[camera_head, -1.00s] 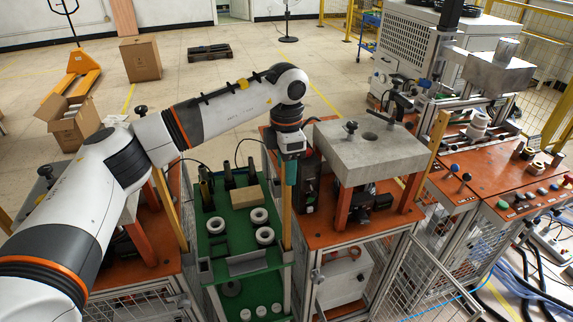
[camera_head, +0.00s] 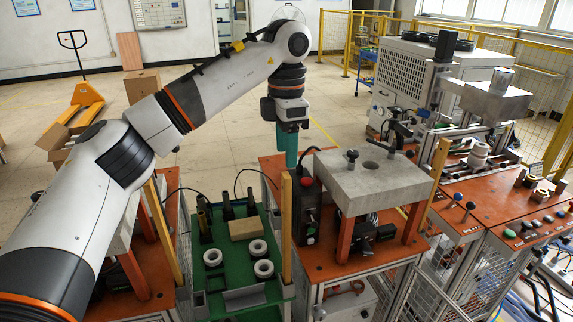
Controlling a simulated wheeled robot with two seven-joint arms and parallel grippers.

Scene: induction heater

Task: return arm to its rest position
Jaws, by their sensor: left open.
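My left arm comes in from the left and bends down at its wrist over the work area. My left gripper (camera_head: 291,160) points down with teal fingers, above and behind the green tray stand (camera_head: 217,268) and left of the grey metal block (camera_head: 365,182). It is open, and I see nothing held in it. The fingers overlap in this view, so the gap between them is hard to see. My right gripper is not in view.
White rings (camera_head: 263,268) and a brown block (camera_head: 245,228) lie on the green stand. A black control box (camera_head: 306,208) stands close to the gripper's right. Orange-topped benches (camera_head: 480,195) with machines fill the right. Open floor (camera_head: 215,130) lies behind.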

